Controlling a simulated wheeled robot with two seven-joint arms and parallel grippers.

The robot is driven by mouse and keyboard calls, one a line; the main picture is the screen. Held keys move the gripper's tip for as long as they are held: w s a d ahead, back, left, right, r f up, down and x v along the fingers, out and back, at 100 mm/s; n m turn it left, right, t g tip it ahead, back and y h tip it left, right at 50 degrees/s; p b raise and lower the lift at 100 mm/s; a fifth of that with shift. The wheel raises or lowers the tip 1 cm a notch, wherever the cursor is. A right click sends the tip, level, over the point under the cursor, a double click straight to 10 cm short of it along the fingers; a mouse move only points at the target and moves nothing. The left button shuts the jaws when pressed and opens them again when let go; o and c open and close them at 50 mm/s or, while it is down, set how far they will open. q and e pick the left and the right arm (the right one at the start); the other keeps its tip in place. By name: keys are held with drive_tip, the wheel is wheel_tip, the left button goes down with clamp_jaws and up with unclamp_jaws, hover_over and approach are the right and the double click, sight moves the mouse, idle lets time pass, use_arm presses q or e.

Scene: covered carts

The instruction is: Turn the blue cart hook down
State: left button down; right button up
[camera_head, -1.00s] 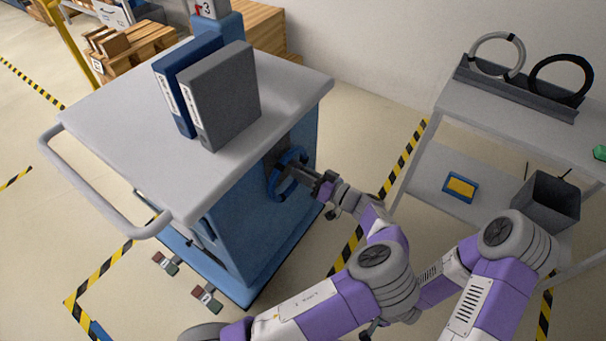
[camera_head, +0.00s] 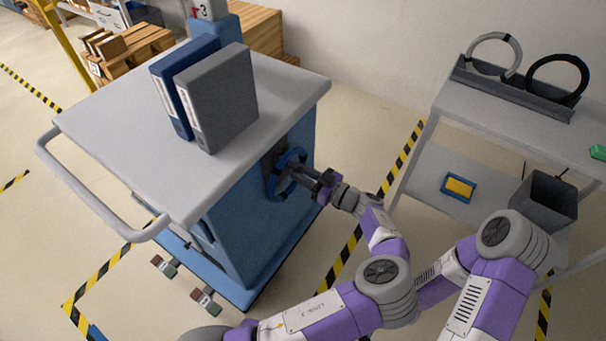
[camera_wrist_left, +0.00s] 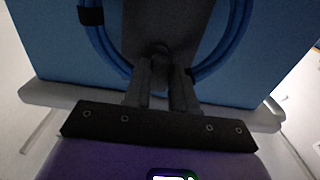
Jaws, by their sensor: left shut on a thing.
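The blue cart (camera_head: 255,225) has a grey top, and its side panel faces my left arm. A ring of blue hose or cable (camera_head: 272,183) hangs at a dark mount (camera_head: 281,150) high on that panel. The ring also shows in the left wrist view (camera_wrist_left: 104,45). My left gripper (camera_head: 303,174) reaches the panel at the ring. In the left wrist view its fingers (camera_wrist_left: 160,75) are shut on a dark hook (camera_wrist_left: 160,48) between the two sides of the ring. The hook's exact turn is hard to tell. My right gripper is not in view.
Blue and grey binders (camera_head: 216,98) stand on the cart top. A grey handle (camera_head: 85,195) juts out at its left, with pedals (camera_head: 205,301) below. A grey shelf (camera_head: 420,175) with rings (camera_head: 558,78) and a bin (camera_head: 545,200) stands right. Floor between is clear.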

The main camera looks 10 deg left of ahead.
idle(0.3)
use_arm(q)
drive_tip(key=c, duration=0.9)
unclamp_jaws()
drive_tip(key=p+v, duration=0.1)
drive_tip(key=v, duration=0.6)
drive_tip(key=shift+s+d, duration=0.1)
drive_tip(key=shift+d, duration=0.2)
